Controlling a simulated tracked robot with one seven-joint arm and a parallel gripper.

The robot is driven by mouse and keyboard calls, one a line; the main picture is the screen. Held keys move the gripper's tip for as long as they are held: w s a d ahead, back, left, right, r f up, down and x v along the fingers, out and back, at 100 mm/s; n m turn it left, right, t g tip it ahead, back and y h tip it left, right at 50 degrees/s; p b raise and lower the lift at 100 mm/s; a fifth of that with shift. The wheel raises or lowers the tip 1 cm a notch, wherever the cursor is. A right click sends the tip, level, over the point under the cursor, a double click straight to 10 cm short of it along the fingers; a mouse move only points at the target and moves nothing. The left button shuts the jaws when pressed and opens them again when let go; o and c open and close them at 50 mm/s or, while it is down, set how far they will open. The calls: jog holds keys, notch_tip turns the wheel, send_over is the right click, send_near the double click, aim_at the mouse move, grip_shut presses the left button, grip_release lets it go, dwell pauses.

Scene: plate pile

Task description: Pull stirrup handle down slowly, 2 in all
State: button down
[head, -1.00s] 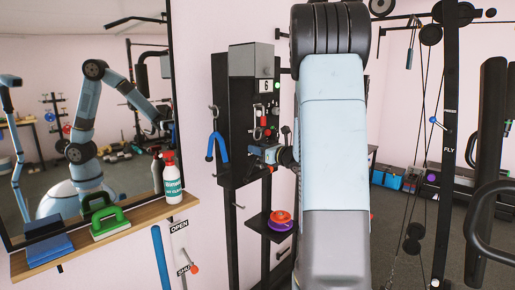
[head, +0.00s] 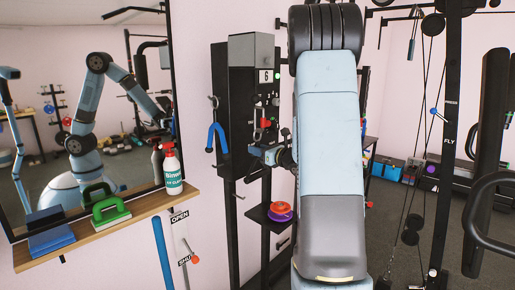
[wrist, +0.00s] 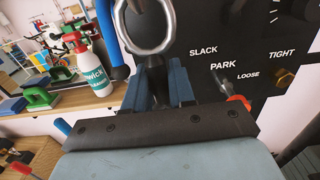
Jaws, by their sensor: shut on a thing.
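A blue stirrup-shaped handle (head: 217,137) hangs from a hook on the left side of a black wall unit (head: 240,100). Part of a blue handle (wrist: 107,35) also shows at the upper left in the wrist view. My gripper (head: 270,153) is at the front of the unit, right of the hanging handle. In the wrist view my gripper (wrist: 155,88) is shut on a dark piece below a silver ring (wrist: 147,25). My arm hides much of the unit's right side.
A mirror (head: 100,100) and a wooden shelf (head: 115,225) with a spray bottle (head: 170,168) and a green block (head: 110,212) are on the left. A small shelf (head: 270,217) with coloured discs sits below my gripper. A gym frame (head: 446,150) stands on the right.

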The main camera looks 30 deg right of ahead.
jog(key=shift+f, duration=0.15)
jog(key=shift+f, duration=1.1)
jog(key=shift+f, duration=1.25)
jog(key=shift+f, duration=0.35)
jog(key=shift+r, duration=1.2)
